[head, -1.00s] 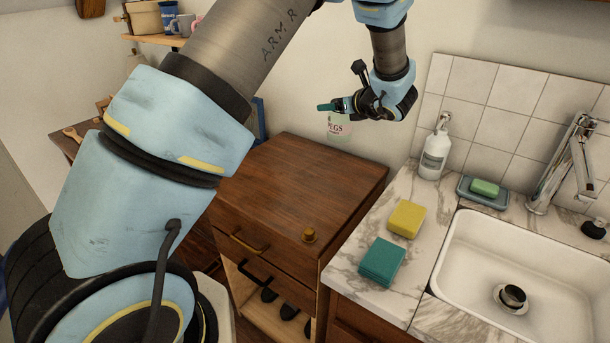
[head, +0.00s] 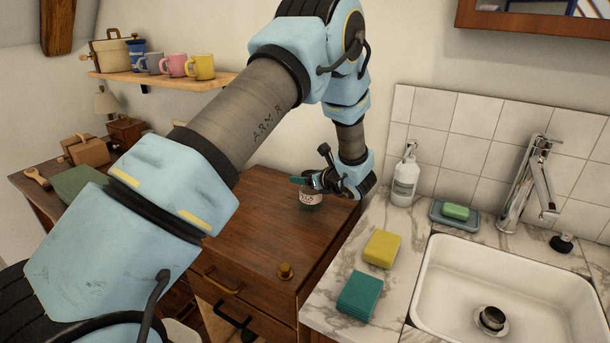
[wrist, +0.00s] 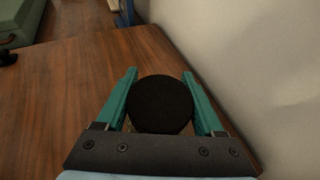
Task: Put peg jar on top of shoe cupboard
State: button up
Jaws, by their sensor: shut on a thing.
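The peg jar (head: 311,199) is a small clear jar with a pale label. In the wrist view its round black lid (wrist: 160,104) fills the space between my two teal fingers. My gripper (head: 306,183) is shut on the jar near its top. The shoe cupboard (head: 250,215) is a dark brown wooden cabinet with drawers and a lower opening. The jar is over the back right part of its top, low and upright. I cannot tell whether its base touches the wood.
A small brass-coloured object (head: 285,271) sits near the cupboard top's front edge. The wall is close behind. The cupboard top's middle is clear.

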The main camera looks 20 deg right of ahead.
jog(key=shift+f, duration=0.2)
jog(key=o, duration=1.6)
jog(key=shift+c, duration=0.2)
jog(key=shift+r, duration=0.2)
jog(key=b+v, duration=0.3)
jog(key=v, duration=0.9)
